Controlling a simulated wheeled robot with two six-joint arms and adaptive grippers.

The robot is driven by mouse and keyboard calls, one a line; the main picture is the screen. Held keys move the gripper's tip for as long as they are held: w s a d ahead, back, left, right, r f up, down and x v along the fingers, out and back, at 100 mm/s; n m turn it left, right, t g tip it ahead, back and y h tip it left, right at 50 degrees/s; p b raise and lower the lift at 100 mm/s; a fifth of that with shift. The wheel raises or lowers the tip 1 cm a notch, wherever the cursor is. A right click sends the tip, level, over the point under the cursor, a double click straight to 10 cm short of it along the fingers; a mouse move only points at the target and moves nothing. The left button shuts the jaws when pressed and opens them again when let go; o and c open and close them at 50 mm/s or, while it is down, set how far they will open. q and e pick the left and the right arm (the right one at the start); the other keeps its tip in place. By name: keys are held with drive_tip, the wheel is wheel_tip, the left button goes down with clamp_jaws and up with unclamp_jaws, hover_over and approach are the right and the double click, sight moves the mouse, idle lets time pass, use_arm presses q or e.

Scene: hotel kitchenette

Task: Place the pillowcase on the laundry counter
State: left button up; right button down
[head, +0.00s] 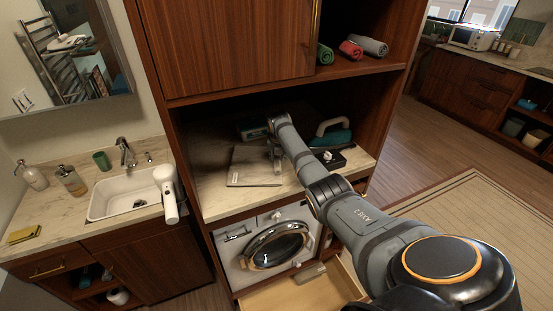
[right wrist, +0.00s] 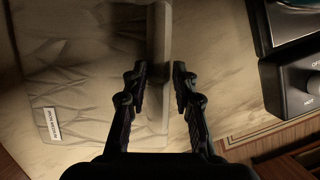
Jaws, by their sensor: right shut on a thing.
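The folded grey-beige pillowcase (head: 252,165) lies on the marble-look laundry counter (head: 213,193) above the washing machine. In the right wrist view the pillowcase (right wrist: 75,70) fills the left side, with a small white label near its corner. My right gripper (head: 275,158) is at the pillowcase's right edge. In the right wrist view, the fingers of the right gripper (right wrist: 160,80) stand on both sides of that raised edge, shut on it. The pale counter (right wrist: 220,85) shows just beneath and to the right. My left gripper is not in view.
A green-and-white iron (head: 332,135) and a dark device (head: 328,157) stand right of the pillowcase. Below are the washing machine (head: 270,248) and an open drawer (head: 300,292). Cabinet walls and an upper shelf (head: 350,68) enclose the counter.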

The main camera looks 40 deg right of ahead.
drive_tip(key=c, duration=1.1)
unclamp_jaws()
drive_tip(key=shift+s+d+f, duration=0.15)
drive_tip(key=shift+d+f, duration=0.05)
drive_tip(key=shift+d, duration=0.3)
drive_tip(key=shift+o, duration=0.2)
drive_tip(key=shift+a, duration=0.3)
drive_tip(key=shift+r, duration=0.65)
drive_tip(key=b+v, duration=0.1)
drive_tip(key=v, duration=0.5)
drive_tip(key=shift+s+a+r, duration=0.1)
drive_tip(key=shift+s+r, duration=0.05)
drive_tip(key=shift+r, duration=0.05)
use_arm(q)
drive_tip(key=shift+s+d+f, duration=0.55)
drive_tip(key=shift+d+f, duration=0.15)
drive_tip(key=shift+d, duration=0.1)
